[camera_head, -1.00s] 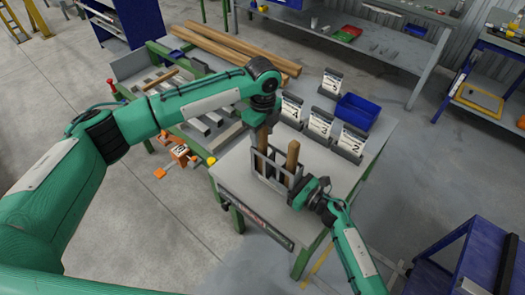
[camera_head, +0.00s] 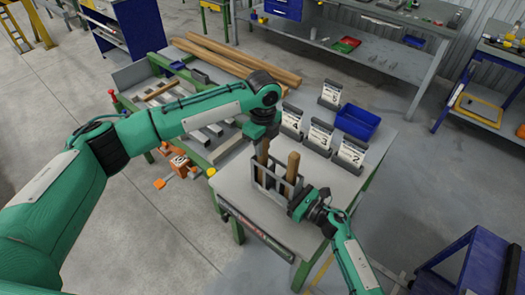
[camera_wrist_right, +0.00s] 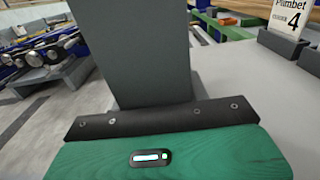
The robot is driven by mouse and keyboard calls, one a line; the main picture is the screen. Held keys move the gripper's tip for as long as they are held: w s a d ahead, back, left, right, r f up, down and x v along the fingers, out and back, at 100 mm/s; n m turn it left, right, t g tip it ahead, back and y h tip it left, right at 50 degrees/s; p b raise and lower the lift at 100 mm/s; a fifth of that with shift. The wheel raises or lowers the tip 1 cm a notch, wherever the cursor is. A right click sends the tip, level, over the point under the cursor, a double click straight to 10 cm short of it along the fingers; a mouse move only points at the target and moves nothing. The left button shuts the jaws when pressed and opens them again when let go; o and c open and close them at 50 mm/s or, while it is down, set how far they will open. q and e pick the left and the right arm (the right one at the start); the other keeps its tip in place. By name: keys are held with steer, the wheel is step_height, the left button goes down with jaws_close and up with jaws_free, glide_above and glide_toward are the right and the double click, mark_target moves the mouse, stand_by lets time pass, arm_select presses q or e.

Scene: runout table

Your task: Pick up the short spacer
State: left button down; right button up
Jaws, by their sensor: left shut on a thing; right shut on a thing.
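A grey rack (camera_head: 267,181) stands on the front part of the grey table, with two brown wooden pieces upright in it. My left gripper (camera_head: 262,141) comes down from above and is shut on the top of the left piece, a spacer (camera_head: 262,155), whose lower part is inside the rack. The other wooden piece (camera_head: 293,166) stands free at the right and reaches high above the rack. My right gripper (camera_head: 297,206) is shut on the rack's near right side. A grey panel (camera_wrist_right: 138,50) fills the middle of the right wrist view; the fingertips are hidden there.
Numbered card stands (camera_head: 320,136) and a blue bin (camera_head: 357,122) stand on the table behind the rack. Long timbers (camera_head: 235,58) lie on the green-framed table behind. The table's front left (camera_head: 235,185) is bare. A blue cart (camera_head: 475,262) stands at lower right.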

arm_select(q)
step_height(320, 180, up, 17)
steer(key=shift+r, duration=0.2)
arm_select(e)
steer(key=o, duration=1.2)
steer(key=shift+c, duration=0.2)
